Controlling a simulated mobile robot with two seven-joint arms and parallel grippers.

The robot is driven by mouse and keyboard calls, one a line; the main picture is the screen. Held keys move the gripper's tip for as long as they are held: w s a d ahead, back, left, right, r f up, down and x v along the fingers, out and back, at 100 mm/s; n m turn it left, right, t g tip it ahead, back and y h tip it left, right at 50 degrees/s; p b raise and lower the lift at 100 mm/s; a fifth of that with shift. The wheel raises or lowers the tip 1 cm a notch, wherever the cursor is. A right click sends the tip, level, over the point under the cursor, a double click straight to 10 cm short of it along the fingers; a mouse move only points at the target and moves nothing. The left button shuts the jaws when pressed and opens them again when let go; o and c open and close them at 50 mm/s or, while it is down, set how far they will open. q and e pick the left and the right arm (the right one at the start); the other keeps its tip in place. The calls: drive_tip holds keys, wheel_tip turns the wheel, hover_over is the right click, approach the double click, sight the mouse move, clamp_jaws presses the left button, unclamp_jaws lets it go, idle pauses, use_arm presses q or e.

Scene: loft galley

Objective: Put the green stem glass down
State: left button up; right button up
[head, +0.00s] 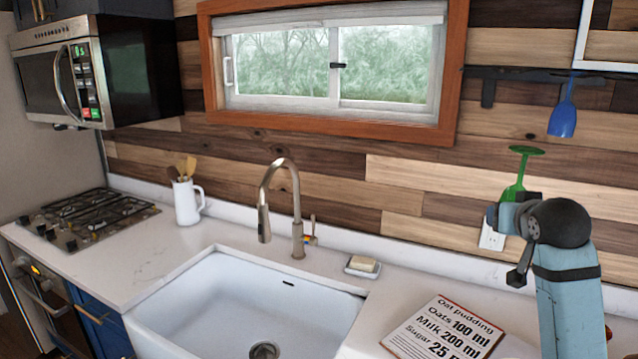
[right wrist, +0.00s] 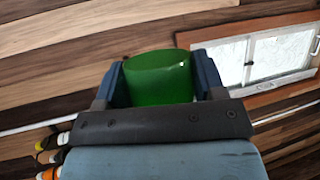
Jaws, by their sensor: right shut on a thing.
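The green stem glass (head: 522,160) is upside down, its round foot on top and its bowl low, in front of the plank wall above the counter. My right gripper (head: 508,214) is shut on its bowl and partly hides it. In the right wrist view the green bowl (right wrist: 160,78) sits between the two fingers. A blue stem glass (head: 563,118) hangs bowl-down below the dark wall rack (head: 600,75). My left gripper is out of view.
The white counter (head: 420,285) holds a recipe board (head: 443,330), a soap dish (head: 362,267) and a white utensil jug (head: 187,203). The sink (head: 250,300) with its tall tap (head: 297,205) is in the middle. Several bottles (right wrist: 50,157) show in the right wrist view.

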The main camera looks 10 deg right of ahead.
drive_tip(key=s+a+f+n+y, duration=0.2)
drive_tip(key=a+f+y, duration=0.15)
drive_tip(key=f, duration=0.45)
drive_tip(key=s+a+f+n+t+y, duration=0.1)
drive_tip(key=s+a+f+n+y, duration=0.15)
drive_tip(key=a+f, duration=0.45)
drive_tip(key=s+a+f+n+y, duration=0.2)
drive_tip(key=s+a+f+n, duration=0.1)
drive_tip(key=f, duration=0.7)
drive_tip(key=a+m+h, duration=0.2)
drive_tip(key=a, duration=1)
drive_tip(key=shift+w+f, duration=0.15)
drive_tip(key=shift+f, duration=0.1)
drive_tip(key=shift+a, duration=0.15)
